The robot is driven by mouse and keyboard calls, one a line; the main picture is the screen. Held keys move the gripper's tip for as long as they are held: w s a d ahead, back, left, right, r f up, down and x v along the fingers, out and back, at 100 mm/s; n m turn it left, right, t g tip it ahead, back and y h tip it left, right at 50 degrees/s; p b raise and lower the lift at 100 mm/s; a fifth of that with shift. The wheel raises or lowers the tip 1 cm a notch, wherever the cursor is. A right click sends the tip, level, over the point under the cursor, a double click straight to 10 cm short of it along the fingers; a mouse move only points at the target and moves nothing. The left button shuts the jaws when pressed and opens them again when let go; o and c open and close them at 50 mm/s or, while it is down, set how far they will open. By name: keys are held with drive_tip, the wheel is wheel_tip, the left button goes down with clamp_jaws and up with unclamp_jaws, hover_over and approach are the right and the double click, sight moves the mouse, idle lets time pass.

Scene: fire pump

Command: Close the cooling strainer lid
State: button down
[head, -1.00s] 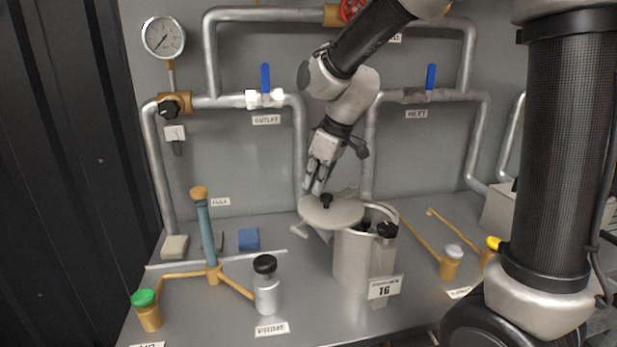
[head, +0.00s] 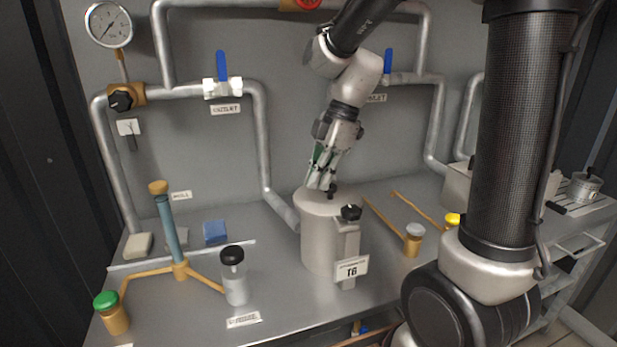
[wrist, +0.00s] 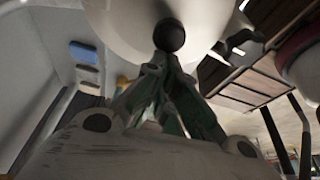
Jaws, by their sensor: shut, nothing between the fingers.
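The cooling strainer (head: 319,245) is a grey cylinder standing on the bench in the head view, with a label reading T6 on its front. Its round lid (head: 312,203) now lies across the top, and no gap at the rim is visible. A dark knob stands on the lid. My gripper (head: 323,186) is shut and empty, pointing down at the lid right beside the knob. In the wrist view the fingertips (wrist: 160,62) are together just by the dark round knob (wrist: 170,36), with the pale lid behind it. I cannot tell whether they touch.
Pipes with a blue-handled valve (head: 222,80) run along the back wall.

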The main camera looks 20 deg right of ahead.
drive_tip(key=shift+s+d, duration=0.1)
drive_tip(key=shift+d, duration=0.35)
idle(0.4)
